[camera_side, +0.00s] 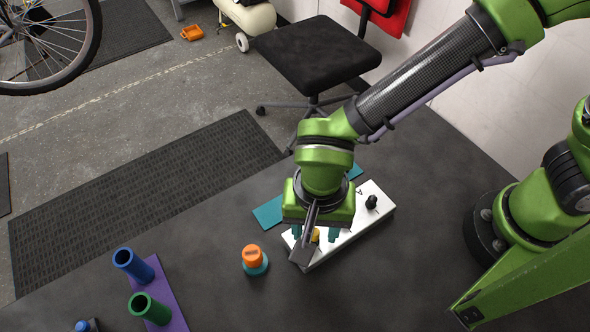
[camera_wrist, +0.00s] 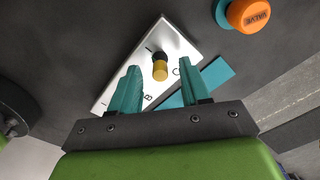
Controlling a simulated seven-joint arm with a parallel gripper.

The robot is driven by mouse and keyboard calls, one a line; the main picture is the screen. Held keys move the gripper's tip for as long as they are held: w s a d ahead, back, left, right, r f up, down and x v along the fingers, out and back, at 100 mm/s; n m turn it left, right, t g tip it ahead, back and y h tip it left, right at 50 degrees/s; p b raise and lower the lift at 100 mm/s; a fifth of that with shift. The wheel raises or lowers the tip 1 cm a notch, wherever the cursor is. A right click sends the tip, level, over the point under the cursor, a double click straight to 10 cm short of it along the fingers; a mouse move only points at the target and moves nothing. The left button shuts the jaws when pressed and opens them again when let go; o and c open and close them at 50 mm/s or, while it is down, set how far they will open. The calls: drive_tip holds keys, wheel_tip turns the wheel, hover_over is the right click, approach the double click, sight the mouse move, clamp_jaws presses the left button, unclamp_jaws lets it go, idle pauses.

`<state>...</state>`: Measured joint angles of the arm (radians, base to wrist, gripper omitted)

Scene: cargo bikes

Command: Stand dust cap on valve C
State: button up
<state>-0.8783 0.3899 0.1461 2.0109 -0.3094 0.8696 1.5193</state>
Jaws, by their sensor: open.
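A white plate (camera_side: 345,232) with lettered spots lies under my gripper; its letters B and C show in the wrist view (camera_wrist: 178,40). A yellow cap (camera_wrist: 160,72) appears to stand on a black post (camera_wrist: 159,56) beside the letter C; the exact contact is hard to see. The yellow cap also shows in the side view (camera_side: 315,236), partly hidden. My gripper (camera_wrist: 157,68) is open, with its teal fingers on either side of the cap and gaps visible on both sides. A black valve (camera_side: 372,202) stands near the letter A.
An orange piece marked VALVE (camera_side: 252,254) sits on a teal base left of the plate. A purple block (camera_side: 165,290) holds a blue tube (camera_side: 132,262) and a green tube (camera_side: 150,307). A teal strip (camera_side: 268,212) lies behind the plate.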

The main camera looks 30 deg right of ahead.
drive_tip(key=shift+r, duration=0.15)
wheel_tip(320, 180, up, 16)
drive_tip(key=w+d+r+n+t+y, duration=0.1)
drive_tip(key=d+n+t, duration=0.1)
drive_tip(key=d, duration=1.2)
drive_tip(key=w+d+r+n+t+y, duration=0.1)
drive_tip(key=d+t, duration=0.4)
drive_tip(key=d, duration=0.9)
drive_tip(key=shift+w+d+r+n, duration=0.15)
drive_tip(key=shift+w+r+n, duration=0.3)
drive_tip(key=shift+w, duration=0.35)
